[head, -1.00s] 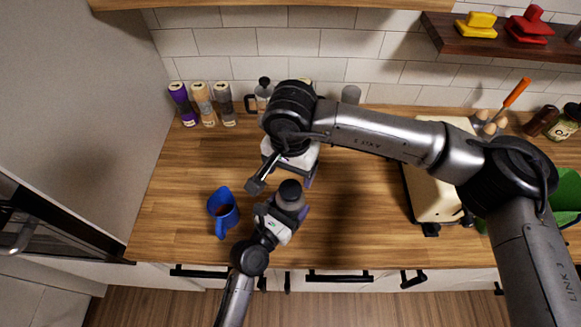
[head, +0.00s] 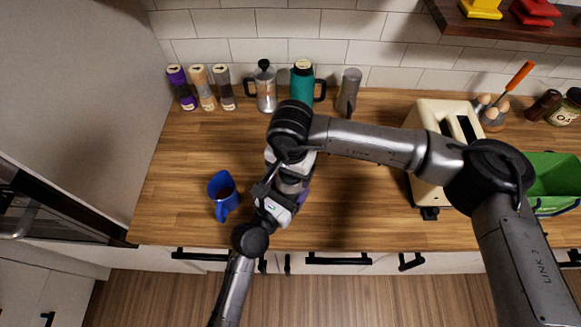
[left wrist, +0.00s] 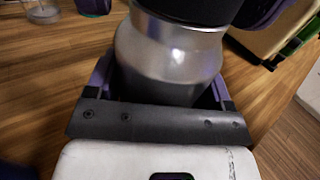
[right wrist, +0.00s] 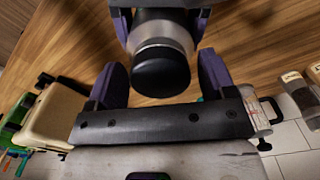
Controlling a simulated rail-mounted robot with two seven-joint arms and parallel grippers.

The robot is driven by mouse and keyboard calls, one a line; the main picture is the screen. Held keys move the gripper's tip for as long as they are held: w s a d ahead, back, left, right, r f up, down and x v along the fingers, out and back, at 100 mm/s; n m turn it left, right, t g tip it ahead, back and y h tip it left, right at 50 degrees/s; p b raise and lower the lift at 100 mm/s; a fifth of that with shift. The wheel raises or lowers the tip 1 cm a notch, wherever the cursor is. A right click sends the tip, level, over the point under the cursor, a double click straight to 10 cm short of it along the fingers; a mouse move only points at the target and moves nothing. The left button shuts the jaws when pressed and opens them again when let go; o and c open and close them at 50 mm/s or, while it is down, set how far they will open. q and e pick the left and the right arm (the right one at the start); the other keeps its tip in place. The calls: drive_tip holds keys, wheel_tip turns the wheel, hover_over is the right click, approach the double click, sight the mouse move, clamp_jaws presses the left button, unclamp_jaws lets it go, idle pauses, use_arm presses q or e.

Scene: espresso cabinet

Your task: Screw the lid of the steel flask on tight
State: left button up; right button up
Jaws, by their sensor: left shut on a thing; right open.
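The steel flask (left wrist: 168,60) is a silver cylinder with a black lid (right wrist: 160,72). The lid sits on top of the flask and also shows at the top of the left wrist view (left wrist: 190,8). I cannot tell how tight it is. My left gripper (left wrist: 165,88) is shut on the flask's body and holds it upright, as far as I can see. My right gripper (right wrist: 162,80) is open, with its purple fingers on either side of the lid and a gap at each side. In the head view, my right arm hides most of the flask.
A blue mug (head: 223,194) stands left of my grippers. Behind are a French press (head: 265,90), a teal flask (head: 302,88) and a grey metal vessel (head: 348,92). A cream toaster (head: 430,115) stands at the right. The counter between mug and bottles (head: 201,88) is clear.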

drive_tip(key=c, duration=0.9)
drive_tip(key=m, duration=0.4)
drive_tip(key=o, duration=1.1)
wheel_tip(320, 180, up, 12)
